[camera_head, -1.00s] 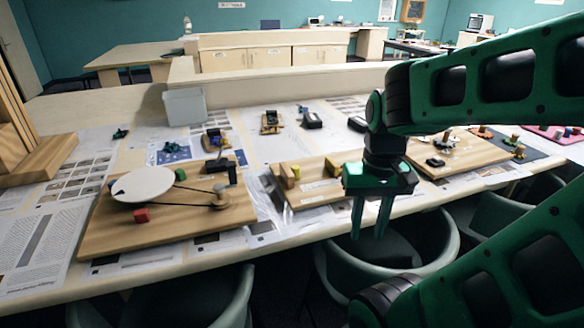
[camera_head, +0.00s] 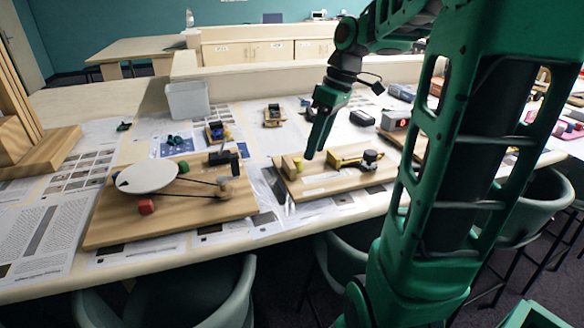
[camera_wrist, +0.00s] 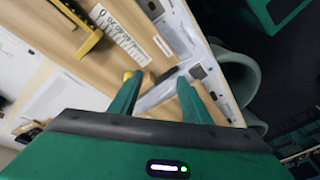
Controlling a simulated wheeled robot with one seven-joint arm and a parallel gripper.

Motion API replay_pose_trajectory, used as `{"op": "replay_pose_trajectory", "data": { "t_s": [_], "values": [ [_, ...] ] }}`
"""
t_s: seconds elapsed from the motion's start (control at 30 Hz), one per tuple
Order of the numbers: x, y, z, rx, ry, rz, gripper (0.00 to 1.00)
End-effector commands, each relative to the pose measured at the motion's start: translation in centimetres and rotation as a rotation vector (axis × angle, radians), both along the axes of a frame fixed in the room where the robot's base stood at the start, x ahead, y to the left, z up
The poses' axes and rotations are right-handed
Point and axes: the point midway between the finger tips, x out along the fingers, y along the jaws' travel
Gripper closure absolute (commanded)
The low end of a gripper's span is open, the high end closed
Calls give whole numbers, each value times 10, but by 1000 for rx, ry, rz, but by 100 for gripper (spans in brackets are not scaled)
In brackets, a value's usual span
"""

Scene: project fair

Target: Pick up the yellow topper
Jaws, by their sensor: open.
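A small yellow piece (camera_head: 298,164), likely the yellow topper, is beside a wooden block (camera_head: 289,167) at the left end of the middle wooden board (camera_head: 325,184). In the wrist view a small yellow bit (camera_wrist: 128,75) shows at the left fingertip, mostly hidden by that finger. My gripper (camera_head: 314,153) is above this end of the board, fingers pointing down and tilted. It is open, with nothing seen held between its fingers in the wrist view (camera_wrist: 159,82). I cannot tell whether a finger touches the yellow piece.
A larger yellow bracket (camera_head: 346,160) stands on the same board, right of my gripper. A grey bin (camera_head: 188,100) stands behind. Chairs are along the table's front.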

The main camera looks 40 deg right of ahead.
Motion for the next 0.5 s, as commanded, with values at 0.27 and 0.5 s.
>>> {"op": "replay_pose_trajectory", "data": {
  "t_s": [0.27, 0.5],
  "values": [
    [59, -35, 16, 31, -152, 521, 57],
    [73, -51, 20, 37, -228, 757, 57]
  ]
}}
